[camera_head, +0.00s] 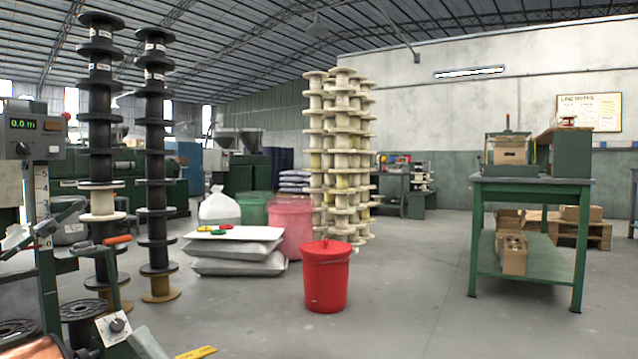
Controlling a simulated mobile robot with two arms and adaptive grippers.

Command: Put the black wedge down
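Neither of my grippers shows in the head view, and I see no part of my arms that I can be sure of. I cannot make out a black wedge anywhere. I cannot tell what that shape is.
A measuring machine (35,138) and a black spool (82,318) stand close at left, before tall spool stacks (155,130). A red lidded bin (327,278) stands mid-floor, near white sacks (238,264). A green workbench (530,182) is at right. Floor between is clear.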

